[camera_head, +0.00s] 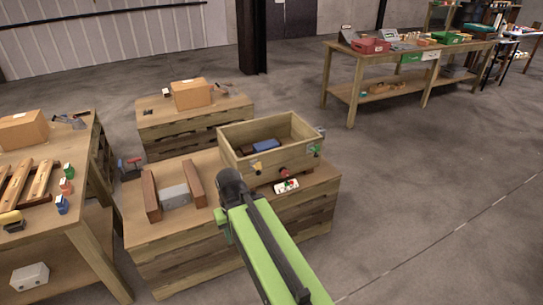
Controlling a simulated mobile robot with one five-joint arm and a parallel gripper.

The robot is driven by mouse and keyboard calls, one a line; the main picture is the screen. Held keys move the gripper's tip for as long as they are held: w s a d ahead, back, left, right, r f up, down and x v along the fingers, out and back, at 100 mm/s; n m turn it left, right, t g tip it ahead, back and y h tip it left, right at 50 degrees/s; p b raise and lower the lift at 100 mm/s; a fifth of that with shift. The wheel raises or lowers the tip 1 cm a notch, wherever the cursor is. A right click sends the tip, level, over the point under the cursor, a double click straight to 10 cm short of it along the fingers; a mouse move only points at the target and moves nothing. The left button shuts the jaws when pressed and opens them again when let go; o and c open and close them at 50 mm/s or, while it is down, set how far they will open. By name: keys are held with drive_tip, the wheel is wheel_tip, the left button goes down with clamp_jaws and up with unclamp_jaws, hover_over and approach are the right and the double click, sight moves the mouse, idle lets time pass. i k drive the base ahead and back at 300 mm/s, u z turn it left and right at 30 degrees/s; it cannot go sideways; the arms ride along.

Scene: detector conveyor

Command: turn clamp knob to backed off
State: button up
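A red round knob (284,171) sits at the front of an open wooden box (228,150) on the low wooden bench (160,238). A yellow-and-dark fitting (257,167) is to its left on the same wall, and a small green fitting (316,151) is at the box's right corner. I cannot tell for sure which of these is the clamp knob, nor how far it is turned. My green and black arm reaches up from the bottom, its dark joint just left of the box front. My gripper fingers do not show.
A small white panel with coloured buttons (287,186) lies below the red knob. Two brown blocks flank a grey block (174,196) on the bench. A red-handled tool (132,165) is at its back left.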

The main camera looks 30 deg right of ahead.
sight(285, 174)
drive_tip(key=u, duration=0.1)
drive_tip(key=k, duration=0.1)
drive_tip(key=u, duration=2.85)
drive_tip(key=k, duration=1.55)
drive_tip(key=z, duration=0.9)
drive_tip(key=i, duration=1.05)
drive_tip(key=u, duration=0.05)
